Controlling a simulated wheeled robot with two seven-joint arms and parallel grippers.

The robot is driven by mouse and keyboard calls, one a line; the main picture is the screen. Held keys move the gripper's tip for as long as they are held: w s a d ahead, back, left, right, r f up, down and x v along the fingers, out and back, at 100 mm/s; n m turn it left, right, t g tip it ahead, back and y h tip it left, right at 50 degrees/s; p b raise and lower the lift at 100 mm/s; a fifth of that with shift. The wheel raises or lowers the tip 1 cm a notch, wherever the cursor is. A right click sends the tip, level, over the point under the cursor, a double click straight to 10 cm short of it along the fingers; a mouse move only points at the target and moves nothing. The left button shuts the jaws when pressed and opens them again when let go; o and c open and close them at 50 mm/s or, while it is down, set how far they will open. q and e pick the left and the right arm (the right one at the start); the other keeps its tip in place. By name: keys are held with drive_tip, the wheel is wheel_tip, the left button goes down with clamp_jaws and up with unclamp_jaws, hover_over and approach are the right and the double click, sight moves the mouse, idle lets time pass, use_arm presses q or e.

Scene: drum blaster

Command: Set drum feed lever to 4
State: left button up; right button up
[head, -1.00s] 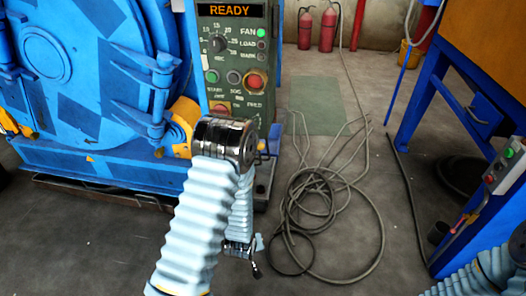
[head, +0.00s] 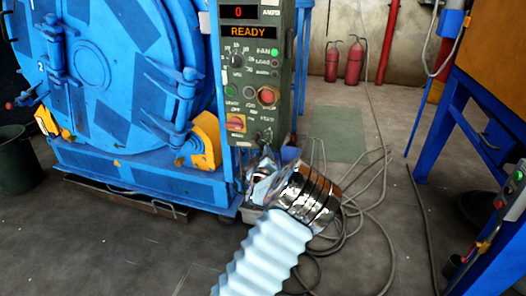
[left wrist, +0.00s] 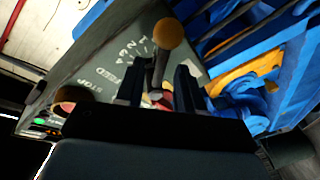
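The green-grey control panel (head: 252,100) stands beside the blue drum, with its display reading READY. In the left wrist view, a dark lever with an orange ball knob (left wrist: 169,34) sticks out from the panel face (left wrist: 105,65). I take it for the feed lever, but its setting cannot be read. My left gripper (left wrist: 158,72) is open, with the lever's shaft showing between its fingers; I cannot tell whether they touch it. In the head view, the left wrist is at the panel's lower edge and hides the fingers (head: 262,168). My right gripper is not in view.
The blue drum machine (head: 120,165) with yellow brackets is left of the panel. Cables (head: 375,200) lie on the floor to the right. Fire extinguishers (head: 354,62) stand at the back. A blue frame (head: 445,110) stands at the right.

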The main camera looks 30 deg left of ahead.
use_arm(q)
drive_tip(key=shift+x, duration=1.7)
drive_tip(key=shift+c, duration=0.3)
clamp_jaws()
